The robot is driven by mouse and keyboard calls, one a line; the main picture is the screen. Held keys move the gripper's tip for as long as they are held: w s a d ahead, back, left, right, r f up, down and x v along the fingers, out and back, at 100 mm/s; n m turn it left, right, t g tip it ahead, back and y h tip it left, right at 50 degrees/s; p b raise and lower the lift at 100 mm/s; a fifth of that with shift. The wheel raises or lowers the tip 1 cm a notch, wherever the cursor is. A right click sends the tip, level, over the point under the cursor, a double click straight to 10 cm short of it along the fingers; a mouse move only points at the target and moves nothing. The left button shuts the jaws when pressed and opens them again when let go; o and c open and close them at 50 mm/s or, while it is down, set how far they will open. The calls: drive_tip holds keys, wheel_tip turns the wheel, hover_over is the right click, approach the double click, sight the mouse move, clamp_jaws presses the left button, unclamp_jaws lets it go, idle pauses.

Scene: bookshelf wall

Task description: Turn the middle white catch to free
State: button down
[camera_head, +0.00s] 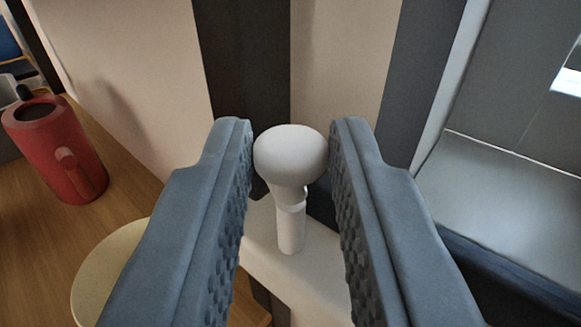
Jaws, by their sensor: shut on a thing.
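The white catch (290,155) is in the middle of the view. It has a rounded knob at its near end and a thinner white stem (291,232) reaching down to a white surface. My gripper (290,150) has its two dark grey, ridged fingers on either side of the knob. The fingers are closed on the knob near their tips, with the stem free between them. Whether it is the middle one of several catches cannot be told, as no other catch shows.
A red mug-like vessel (58,150) with a handle stands on a wooden surface (120,195) at the left. A round pale yellow disc (105,262) lies partly behind the left finger. Grey panels (505,190) rise at the right. A dark upright (243,65) stands behind the knob.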

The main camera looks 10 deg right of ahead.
drive_tip(key=shift+d+n+y, duration=0.25)
drive_tip(key=shift+n+y, duration=0.8)
drive_tip(key=shift+y, duration=0.6)
drive_tip(key=shift+d+n+y, duration=0.25)
drive_tip(key=shift+n+y, duration=0.8)
drive_tip(key=shift+y, duration=0.6)
drive_tip(key=c, duration=1.3)
unclamp_jaws()
drive_tip(key=shift+a, duration=0.1)
